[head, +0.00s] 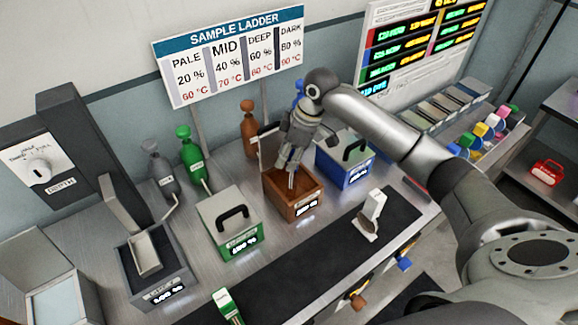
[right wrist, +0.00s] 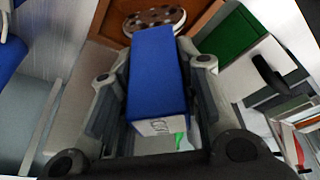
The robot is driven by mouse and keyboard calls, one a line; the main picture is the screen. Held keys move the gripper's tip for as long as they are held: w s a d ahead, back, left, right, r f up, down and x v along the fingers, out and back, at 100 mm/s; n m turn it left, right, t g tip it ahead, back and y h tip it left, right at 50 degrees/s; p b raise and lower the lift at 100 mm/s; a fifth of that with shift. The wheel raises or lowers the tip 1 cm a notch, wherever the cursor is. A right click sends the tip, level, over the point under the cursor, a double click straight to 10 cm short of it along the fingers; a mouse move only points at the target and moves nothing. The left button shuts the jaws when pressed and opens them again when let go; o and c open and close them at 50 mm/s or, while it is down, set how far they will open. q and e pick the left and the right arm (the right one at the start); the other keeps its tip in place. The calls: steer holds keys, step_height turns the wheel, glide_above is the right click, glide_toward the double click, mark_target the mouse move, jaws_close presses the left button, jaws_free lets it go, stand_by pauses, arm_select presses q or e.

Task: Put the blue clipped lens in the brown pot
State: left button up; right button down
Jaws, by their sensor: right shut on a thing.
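The brown pot (head: 293,207) stands open in the middle of the bench, with its lid (head: 267,148) tilted up behind it. My right gripper (head: 291,178) points down over the pot's opening, with its fingertips at about the rim. In the right wrist view the right gripper (right wrist: 158,95) is shut on the blue clipped lens (right wrist: 158,75), a blue block with a pale marked end. The pot's brown wall (right wrist: 200,14) and a holed round disc show beyond it. In the head view the lens is hidden or too small to tell. My left gripper is not in view.
A closed blue pot (head: 342,172) stands close on the right and a closed green pot (head: 238,240) on the left. A grey pot (head: 160,290) is further left. A white stand (head: 371,216) is on the dark mat (head: 290,268). Bottles stand behind the pots.

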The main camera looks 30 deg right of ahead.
steer(key=shift+f, duration=0.75)
step_height(320, 180, down, 3)
steer(key=shift+f+p, duration=0.15)
steer(key=shift+p, duration=0.4)
steer(key=shift+f, duration=0.4)
steer(key=c, duration=1.1)
jaws_free()
steer(key=shift+o, duration=0.2)
steer(key=b+v, duration=0.2)
steer(key=v, duration=1)
